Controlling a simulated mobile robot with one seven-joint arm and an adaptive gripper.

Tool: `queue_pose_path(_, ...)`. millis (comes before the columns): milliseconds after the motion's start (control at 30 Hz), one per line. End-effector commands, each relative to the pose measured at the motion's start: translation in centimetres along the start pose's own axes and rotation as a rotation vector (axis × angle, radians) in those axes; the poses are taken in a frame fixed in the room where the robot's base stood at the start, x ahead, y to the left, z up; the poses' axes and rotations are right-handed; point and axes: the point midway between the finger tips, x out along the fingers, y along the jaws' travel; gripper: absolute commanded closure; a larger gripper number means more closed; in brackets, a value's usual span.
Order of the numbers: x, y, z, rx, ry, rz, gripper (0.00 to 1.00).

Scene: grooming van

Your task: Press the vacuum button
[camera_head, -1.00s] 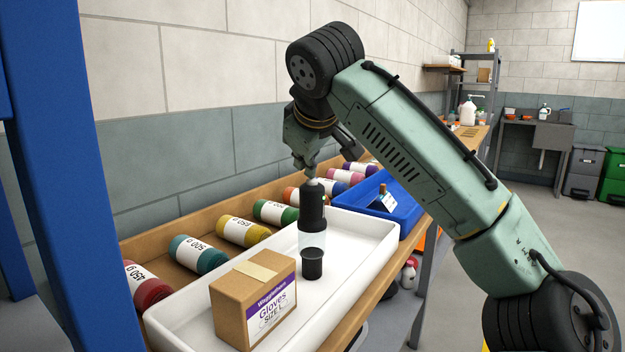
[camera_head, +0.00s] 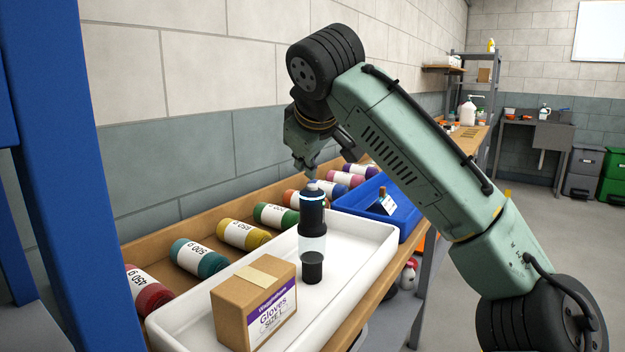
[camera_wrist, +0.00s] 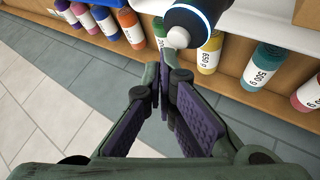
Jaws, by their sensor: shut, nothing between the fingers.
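The vacuum (camera_head: 312,218) is a dark handheld cylinder with a clear middle section, standing upright in the white tray (camera_head: 366,262). A pale ring of light glows around its upper body. Its pale rounded button (camera_head: 312,186) is at the top. My gripper (camera_head: 309,172) is shut and empty, pointing down just above the button; I cannot tell if they touch. In the wrist view, the shut fingertips (camera_wrist: 166,72) are close to the pale button (camera_wrist: 178,38), and the lit ring on the vacuum (camera_wrist: 190,14) shows behind it.
A glove box (camera_head: 240,302) stands in the tray near the vacuum. Several coloured labelled bottles (camera_head: 243,235) lie along the wooden shelf by the wall. A blue tray (camera_head: 405,212) with a small bottle is to the right. A blue post (camera_head: 55,150) stands at the left.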

Motion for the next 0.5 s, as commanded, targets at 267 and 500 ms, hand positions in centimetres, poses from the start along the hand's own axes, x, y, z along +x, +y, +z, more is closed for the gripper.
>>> queue_pose_path(267, -0.1, 0.1, -0.1, 0.0, 0.001, 0.0, 1.0)
queue_pose_path(500, -1.6, 1.1, -1.2, -0.001, 0.003, -0.001, 1.0)
